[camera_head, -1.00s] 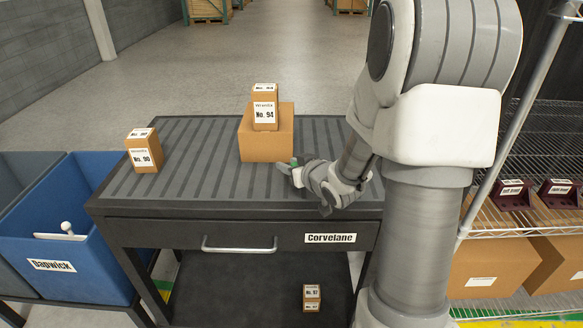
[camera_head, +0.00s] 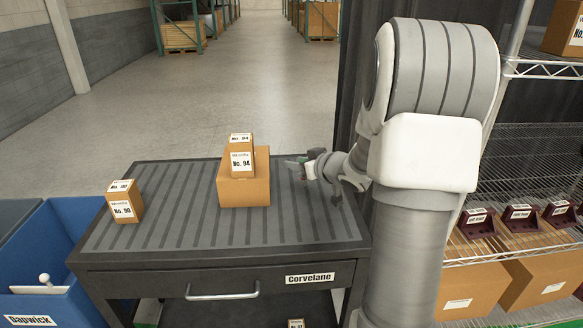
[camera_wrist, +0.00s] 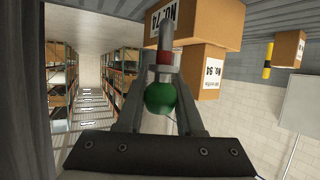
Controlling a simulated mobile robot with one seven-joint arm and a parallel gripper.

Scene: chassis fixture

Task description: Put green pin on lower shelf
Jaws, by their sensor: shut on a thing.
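The green pin (camera_wrist: 164,98) has a round green head, a red band and a grey shaft. My gripper (camera_wrist: 160,78) is shut on it, one finger on each side, in the wrist view. In the head view my gripper (camera_head: 304,166) is above the right part of the cart top, right of the stacked boxes; the pin is too small there to make out clearly. A wire rack at the right has an upper shelf (camera_head: 540,68) and a lower shelf (camera_head: 500,252).
A small box No. 94 (camera_head: 240,165) sits with a larger carton (camera_head: 245,192) on the ribbed cart top (camera_head: 180,220). Box No. 90 (camera_head: 125,203) stands at its left. A blue bin (camera_head: 75,240) is left of the cart. Several maroon brackets (camera_head: 478,223) lie on the rack.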

